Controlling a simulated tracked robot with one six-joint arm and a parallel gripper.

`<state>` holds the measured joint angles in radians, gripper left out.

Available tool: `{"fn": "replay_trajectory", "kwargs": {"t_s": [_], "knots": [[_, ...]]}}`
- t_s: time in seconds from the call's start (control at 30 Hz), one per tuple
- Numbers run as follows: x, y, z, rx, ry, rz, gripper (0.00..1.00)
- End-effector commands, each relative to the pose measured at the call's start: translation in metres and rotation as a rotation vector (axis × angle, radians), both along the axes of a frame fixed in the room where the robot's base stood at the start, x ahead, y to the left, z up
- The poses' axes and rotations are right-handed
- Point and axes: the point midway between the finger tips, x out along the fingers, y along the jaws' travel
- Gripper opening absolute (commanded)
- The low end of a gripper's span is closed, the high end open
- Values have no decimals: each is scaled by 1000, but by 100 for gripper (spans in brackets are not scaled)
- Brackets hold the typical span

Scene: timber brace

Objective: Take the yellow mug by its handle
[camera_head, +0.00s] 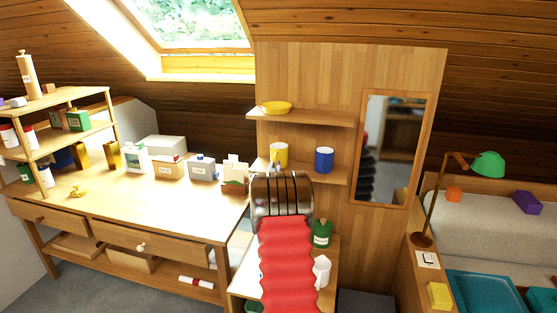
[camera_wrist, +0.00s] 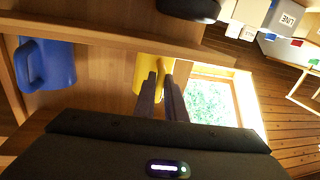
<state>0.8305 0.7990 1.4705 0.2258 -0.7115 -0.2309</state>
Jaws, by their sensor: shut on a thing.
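The yellow mug (camera_head: 280,152) stands on the lower wall shelf, left of the blue mug (camera_head: 324,158). In the wrist view the yellow mug (camera_wrist: 146,69) is just beyond my dark fingers, partly hidden by them. My gripper (camera_wrist: 164,72) is shut on the yellow mug, on the side facing me; the fingers hide the handle, so its exact fit between them is unclear. In the head view my arm reaches up to the mug from below and hides part of the shelf. The blue mug (camera_wrist: 46,64) is at the left of the wrist view.
The lower shelf (camera_head: 338,178) runs under both mugs. The upper shelf (camera_head: 312,118) carries a yellow bowl (camera_head: 276,107) just above them. A mirror (camera_head: 389,148) hangs to the right. A green container (camera_head: 321,233) and white jug (camera_head: 321,270) stand below, close to my arm.

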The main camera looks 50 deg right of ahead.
Motion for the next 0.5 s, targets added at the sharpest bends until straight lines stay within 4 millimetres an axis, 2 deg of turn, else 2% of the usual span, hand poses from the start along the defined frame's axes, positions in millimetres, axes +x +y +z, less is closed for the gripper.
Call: {"fn": "replay_trajectory", "kwargs": {"t_s": [0.33,0.5], "knots": [[0,0,4,-2,-2,0,0],[0,0,20,-4,-4,-1,0]]}}
